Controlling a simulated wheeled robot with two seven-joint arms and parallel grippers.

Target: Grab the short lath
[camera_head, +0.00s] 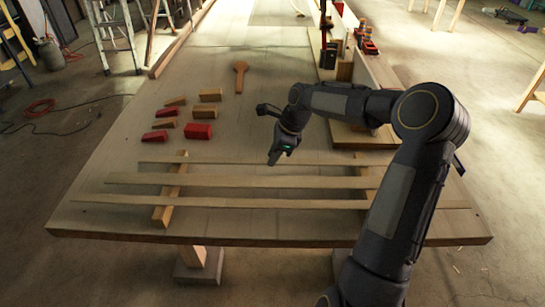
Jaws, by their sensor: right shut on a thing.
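Three long thin wooden laths lie side by side across two wooden blocks near the front of the table. The farthest one is the short lath (215,163); the middle lath (220,181) and the nearest lath (240,203) are longer. My right gripper (272,161) points down at the middle of the short lath and is shut on it. Its fingertips are small and dark, so the grip itself is hard to make out. The short lath still appears to lie along the supports. My right arm covers the right ends of the laths in part. My left gripper is not in view.
The left support block (170,190) lies under the laths. Red and wooden blocks, including a red block (198,131), and a wooden mallet (240,75) lie farther back on the table (120,140). A vise-like fixture and tools stand at the back right.

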